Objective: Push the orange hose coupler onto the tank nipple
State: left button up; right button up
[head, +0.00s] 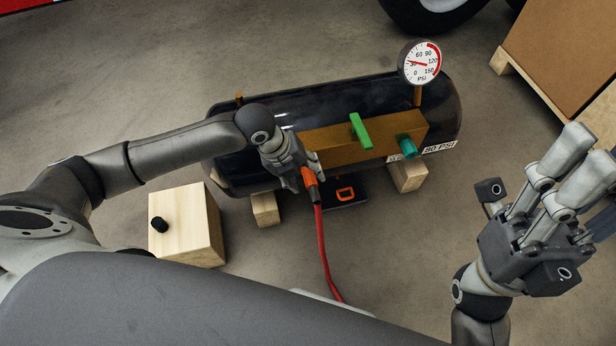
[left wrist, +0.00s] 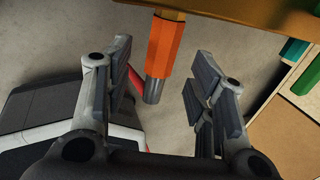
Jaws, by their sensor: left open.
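The orange hose coupler (head: 310,180) is at the front of the brass block (head: 338,142) on the dark tank (head: 355,98). In the left wrist view the coupler (left wrist: 163,52) meets a brass-coloured fitting (left wrist: 170,14) at its upper end, with no gap I can see; how deeply it is seated is hidden. A grey metal end (left wrist: 153,91) points down. My left gripper (head: 300,170) is open. In its wrist view its fingers (left wrist: 163,85) stand either side of the coupler, apart from it. My right gripper (head: 535,165) is open and empty at the right.
A red hose (head: 322,255) runs down from the coupler. A gauge (head: 420,62), a green lever (head: 360,131) and a teal fitting (head: 407,147) stick out from the tank. A wooden block (head: 188,226) stands at the left, a cardboard box (head: 565,45) at the right.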

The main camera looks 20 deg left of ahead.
pick_arm(q)
jog(key=v, duration=0.9)
